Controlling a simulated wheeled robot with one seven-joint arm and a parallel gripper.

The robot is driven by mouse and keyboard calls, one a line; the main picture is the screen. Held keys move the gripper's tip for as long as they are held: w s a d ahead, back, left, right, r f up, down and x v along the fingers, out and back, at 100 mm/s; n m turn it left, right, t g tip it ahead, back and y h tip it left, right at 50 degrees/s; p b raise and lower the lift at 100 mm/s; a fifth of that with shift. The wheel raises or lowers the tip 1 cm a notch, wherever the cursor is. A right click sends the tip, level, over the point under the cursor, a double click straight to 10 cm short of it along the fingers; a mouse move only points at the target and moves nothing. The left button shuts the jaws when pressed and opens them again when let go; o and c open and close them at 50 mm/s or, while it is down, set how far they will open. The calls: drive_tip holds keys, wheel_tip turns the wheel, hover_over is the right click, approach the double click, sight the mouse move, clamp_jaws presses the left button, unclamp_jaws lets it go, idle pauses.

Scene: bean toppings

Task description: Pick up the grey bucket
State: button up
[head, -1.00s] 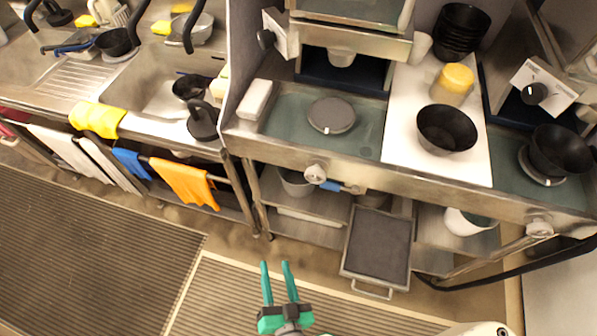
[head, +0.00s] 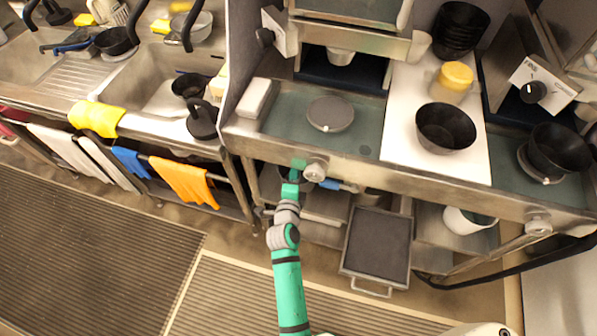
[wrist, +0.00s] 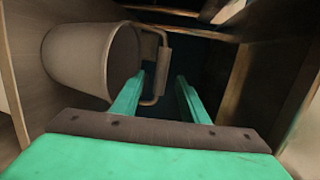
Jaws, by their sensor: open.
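The grey bucket (wrist: 92,58) shows in the wrist view at the upper left, tipped sideways in the picture, with its open mouth facing right. Its handle (wrist: 162,68) sticks out to the right of the rim. My gripper (wrist: 160,76) is open, its two teal fingers pointing toward the handle. In the picture the handle's grip part lies between the fingertips; I cannot tell whether it is at their depth. In the head view my arm reaches under the counter edge and mostly hides the bucket.
The counter's front rail (head: 400,180) runs above my gripper. A dark-topped pull-out tray (head: 378,240) stands to the right, and a white container (head: 468,220) sits farther right under the counter. An orange cloth (head: 184,182) hangs to the left. Shelf walls flank the bucket.

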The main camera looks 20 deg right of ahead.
drive_tip(key=x, duration=1.1)
drive_tip(key=shift+d+r, duration=0.1)
drive_tip(key=shift+r, duration=0.05)
clamp_jaws()
